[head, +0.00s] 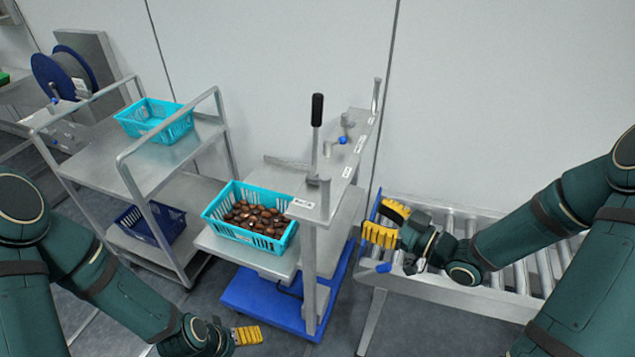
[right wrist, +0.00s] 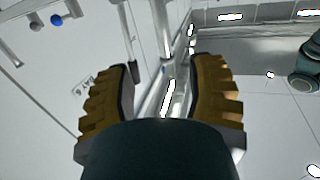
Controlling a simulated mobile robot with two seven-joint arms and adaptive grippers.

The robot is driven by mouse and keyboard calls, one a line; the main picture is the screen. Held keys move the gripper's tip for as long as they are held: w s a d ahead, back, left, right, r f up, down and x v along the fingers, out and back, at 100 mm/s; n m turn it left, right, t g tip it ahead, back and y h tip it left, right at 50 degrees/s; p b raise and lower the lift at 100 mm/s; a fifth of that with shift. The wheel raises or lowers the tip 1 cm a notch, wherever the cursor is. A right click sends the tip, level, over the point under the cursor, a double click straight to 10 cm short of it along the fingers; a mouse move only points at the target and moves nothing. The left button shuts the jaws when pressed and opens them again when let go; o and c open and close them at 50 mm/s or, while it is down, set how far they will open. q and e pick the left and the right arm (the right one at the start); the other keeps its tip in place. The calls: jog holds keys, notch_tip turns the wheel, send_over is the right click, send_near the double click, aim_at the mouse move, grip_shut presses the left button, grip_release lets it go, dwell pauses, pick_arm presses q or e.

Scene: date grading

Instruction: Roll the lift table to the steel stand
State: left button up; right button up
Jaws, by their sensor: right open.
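The lift table (head: 233,250) has a steel top, a blue base (head: 262,303) on the floor, and a steel frame with posts and a black-gripped lever (head: 317,110). A turquoise crate (head: 215,225) of brown dates (head: 255,218) stands on its top. My right gripper (head: 386,222) is open and empty, right of the lift table and over the roller conveyor's near-left end. In the right wrist view its yellow fingers (right wrist: 160,80) are spread, with steel bars beyond them. My left gripper (head: 246,336) is low in front of the lift table; its opening is unclear. I cannot tell which fixture is the steel stand.
A two-shelf steel trolley (head: 105,165) stands left of the lift table, with an empty turquoise crate (head: 158,121) above and a dark blue crate (head: 150,225) below. A blue reel (head: 57,78) is farther left. The roller conveyor (head: 440,290) fills the right. A wall closes the back.

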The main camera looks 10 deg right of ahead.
aim_at(329, 192)
jog(key=shift+n+y, duration=0.3)
jog(key=shift+y, duration=0.1)
jog(key=x, duration=0.9)
jog(key=r+x, duration=0.1)
jog(key=x, duration=0.3)
jog(key=shift+w+a, duration=0.1)
jog(key=shift+a, duration=0.05)
grip_shut()
